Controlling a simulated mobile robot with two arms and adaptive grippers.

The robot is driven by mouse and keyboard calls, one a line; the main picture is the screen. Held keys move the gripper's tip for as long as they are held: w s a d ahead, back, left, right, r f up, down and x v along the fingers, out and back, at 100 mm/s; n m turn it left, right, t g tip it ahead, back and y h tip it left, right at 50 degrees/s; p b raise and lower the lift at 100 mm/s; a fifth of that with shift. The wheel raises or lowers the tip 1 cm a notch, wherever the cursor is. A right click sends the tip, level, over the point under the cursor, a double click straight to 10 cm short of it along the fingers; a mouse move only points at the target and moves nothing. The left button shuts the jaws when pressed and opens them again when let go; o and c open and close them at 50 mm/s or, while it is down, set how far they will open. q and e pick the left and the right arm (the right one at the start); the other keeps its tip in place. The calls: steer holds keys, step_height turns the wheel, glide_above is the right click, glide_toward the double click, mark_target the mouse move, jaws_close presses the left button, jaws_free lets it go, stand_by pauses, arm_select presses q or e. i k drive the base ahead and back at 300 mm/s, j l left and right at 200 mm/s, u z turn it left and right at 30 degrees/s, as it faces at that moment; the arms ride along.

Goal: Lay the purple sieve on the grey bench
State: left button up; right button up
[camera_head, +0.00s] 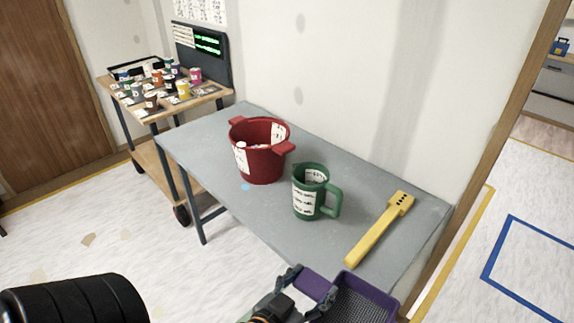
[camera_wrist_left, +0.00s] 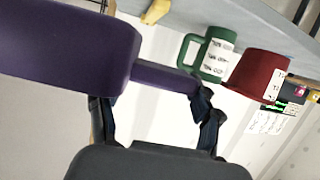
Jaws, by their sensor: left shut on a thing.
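The purple sieve (camera_head: 362,303) has a dark mesh and is at the bottom edge of the head view, in front of the grey bench's near right edge and partly cut off. In the left wrist view the sieve (camera_wrist_left: 65,40) fills the upper left. My left gripper (camera_head: 308,290) is shut on the sieve's purple handle part. The grey bench (camera_head: 225,203) stands against the wall. My right gripper is in neither view.
On the bench are a red bucket (camera_head: 262,165), a green mug (camera_head: 307,195) and a yellow long-handled tool (camera_head: 378,230). The front left of the bench top is bare. A wooden cart (camera_head: 150,120) with several small pots stands behind left.

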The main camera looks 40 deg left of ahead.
mark_target(203, 140)
steer(key=j+u, duration=0.1)
steer(key=j, duration=0.4)
steer(key=i+j+u, duration=0.15)
steer(key=j, duration=0.35)
steer(key=j+u, duration=0.1)
steer(key=j, duration=0.4)
steer(key=i+j+u, duration=0.1)
steer(key=j, duration=0.4)
steer(key=i+j+u, duration=0.35)
steer(key=i, duration=0.4)
steer(key=i+j+u, duration=0.2)
steer(key=i, duration=0.2)
